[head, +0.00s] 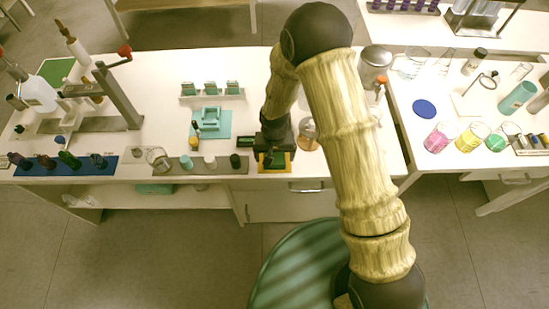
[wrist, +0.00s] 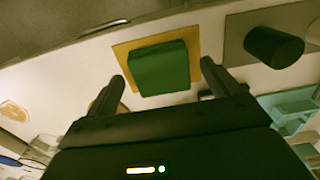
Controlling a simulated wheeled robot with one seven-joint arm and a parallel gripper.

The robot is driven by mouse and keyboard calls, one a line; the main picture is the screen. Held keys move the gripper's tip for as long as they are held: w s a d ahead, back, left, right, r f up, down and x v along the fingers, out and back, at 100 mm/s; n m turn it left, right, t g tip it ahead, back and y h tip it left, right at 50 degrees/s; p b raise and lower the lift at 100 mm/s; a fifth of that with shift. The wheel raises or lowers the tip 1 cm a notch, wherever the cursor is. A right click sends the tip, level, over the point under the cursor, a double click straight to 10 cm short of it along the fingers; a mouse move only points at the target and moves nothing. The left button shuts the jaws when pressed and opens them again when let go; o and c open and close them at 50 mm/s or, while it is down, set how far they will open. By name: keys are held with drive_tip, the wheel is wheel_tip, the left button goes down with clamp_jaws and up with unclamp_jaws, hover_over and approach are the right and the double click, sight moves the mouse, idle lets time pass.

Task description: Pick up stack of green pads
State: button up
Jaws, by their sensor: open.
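The stack of green pads (wrist: 160,68) is a dark green block on a yellow-orange square mat (wrist: 122,55) in the wrist view. In the head view the mat (head: 263,167) lies near the table's front edge, and my gripper partly hides the pads there. My gripper (wrist: 163,70) is open, with one dark finger toward each side of the pads in the wrist view. The fingertips appear near the pads' lower side, with gaps on both sides. I cannot tell the exact height of the fingers above the table.
A teal tray (head: 212,121) sits behind. An orange-and-glass vessel (head: 308,135) stands at the right. The table's front edge is close.

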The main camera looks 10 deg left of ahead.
idle(0.4)
drive_tip(key=c, duration=1.1)
drive_tip(key=shift+o, duration=0.2)
drive_tip(key=shift+r, duration=0.15)
wheel_tip(320, 180, up, 10)
drive_tip(key=shift+f+b, duration=0.1)
drive_tip(key=shift+b, duration=0.3)
